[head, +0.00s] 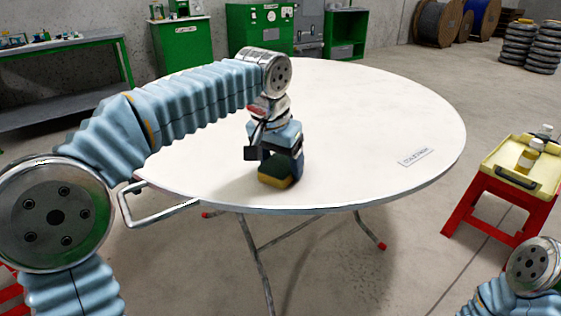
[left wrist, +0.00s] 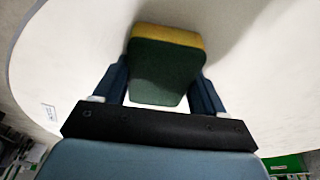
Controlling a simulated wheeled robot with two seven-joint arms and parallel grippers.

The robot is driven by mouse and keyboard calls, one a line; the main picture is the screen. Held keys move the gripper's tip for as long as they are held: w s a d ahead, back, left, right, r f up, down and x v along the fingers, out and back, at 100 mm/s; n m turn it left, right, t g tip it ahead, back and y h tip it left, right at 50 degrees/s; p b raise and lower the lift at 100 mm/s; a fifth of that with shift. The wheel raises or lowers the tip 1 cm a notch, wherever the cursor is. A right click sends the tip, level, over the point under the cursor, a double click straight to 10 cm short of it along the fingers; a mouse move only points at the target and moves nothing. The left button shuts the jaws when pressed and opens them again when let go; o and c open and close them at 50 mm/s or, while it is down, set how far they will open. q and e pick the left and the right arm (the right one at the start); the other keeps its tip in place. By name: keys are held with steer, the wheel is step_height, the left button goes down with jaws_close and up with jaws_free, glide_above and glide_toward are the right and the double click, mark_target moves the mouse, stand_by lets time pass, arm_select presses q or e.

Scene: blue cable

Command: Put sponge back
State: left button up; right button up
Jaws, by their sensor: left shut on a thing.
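The sponge (head: 276,172), yellow with a dark green face, is at the white round table, below my left gripper (head: 282,165). In the left wrist view the sponge (left wrist: 163,70) sits between the two blue fingers of my left gripper (left wrist: 163,90), green face toward the camera. My left gripper is shut on it. I cannot tell whether the sponge touches the tabletop or is just above it. Of my right arm only a part shows at the lower right of the head view; its gripper is out of view.
The round table (head: 380,120) is otherwise bare apart from a small label (head: 415,158). A red stool with a yellow tray (head: 500,160) holding bottles (head: 529,156) stands at the right. Green cabinets and a workbench (head: 60,45) stand behind, with tyres (head: 517,45) at the back right.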

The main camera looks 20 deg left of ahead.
mark_target(272, 170)
arm_select(q)
steer(key=o, duration=1)
steer(key=shift+r, duration=0.25)
steer(key=p+v, duration=0.3)
steer(key=v, duration=0.8)
steer(key=shift+s+r, duration=0.15)
steer(key=shift+r, duration=0.25)
